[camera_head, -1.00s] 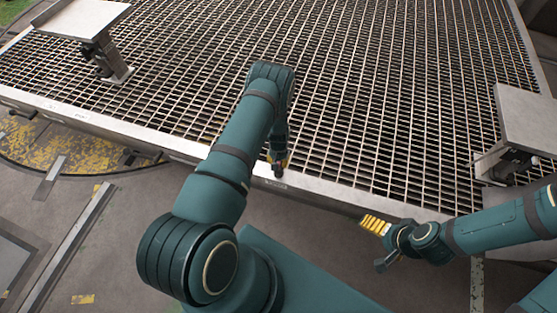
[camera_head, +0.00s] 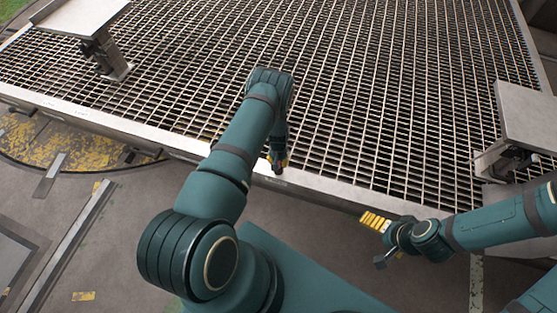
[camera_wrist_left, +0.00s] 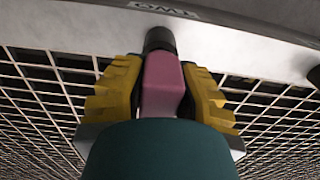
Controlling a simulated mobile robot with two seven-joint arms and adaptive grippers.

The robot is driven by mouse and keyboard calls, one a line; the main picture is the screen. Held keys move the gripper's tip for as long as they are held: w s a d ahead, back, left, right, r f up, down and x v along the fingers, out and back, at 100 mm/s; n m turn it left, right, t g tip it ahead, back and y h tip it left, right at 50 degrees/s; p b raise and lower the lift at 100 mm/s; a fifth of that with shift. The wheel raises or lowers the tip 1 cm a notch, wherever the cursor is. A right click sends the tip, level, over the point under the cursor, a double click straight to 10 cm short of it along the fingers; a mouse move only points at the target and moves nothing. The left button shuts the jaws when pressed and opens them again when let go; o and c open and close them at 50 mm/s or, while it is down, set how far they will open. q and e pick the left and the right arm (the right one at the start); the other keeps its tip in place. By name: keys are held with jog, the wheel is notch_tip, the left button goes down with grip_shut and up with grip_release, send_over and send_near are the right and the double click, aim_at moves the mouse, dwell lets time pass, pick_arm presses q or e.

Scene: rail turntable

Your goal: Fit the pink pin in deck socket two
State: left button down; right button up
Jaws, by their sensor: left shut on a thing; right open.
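The pink pin (camera_wrist_left: 163,82) is held between the yellow fingers of my left gripper (camera_head: 279,163), which is shut on it at the deck's front edge. In the left wrist view the pin's dark end (camera_wrist_left: 160,39) meets the pale metal rim (camera_wrist_left: 230,50), just below a label (camera_wrist_left: 165,9) reading TWO upside down. I cannot tell how deep the end sits; the socket opening is hidden. In the head view the pin is too small to make out. My right gripper (camera_head: 376,222) is open and empty, just in front of the deck edge.
The deck is an open metal grating (camera_head: 400,90) with a flat pale rim (camera_head: 120,125). A raised metal plate on a bracket (camera_head: 85,17) stands at the back left, another (camera_head: 528,115) at the right. Rails (camera_head: 70,240) cross the floor at left.

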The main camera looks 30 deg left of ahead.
pick_arm(q)
jog(key=shift+f, duration=0.75)
jog(key=c, duration=0.8)
grip_release()
jog(key=shift+o, duration=0.2)
jog(key=shift+r, duration=0.1)
notch_tip(320, 180, up, 12)
jog(key=shift+f, duration=0.1)
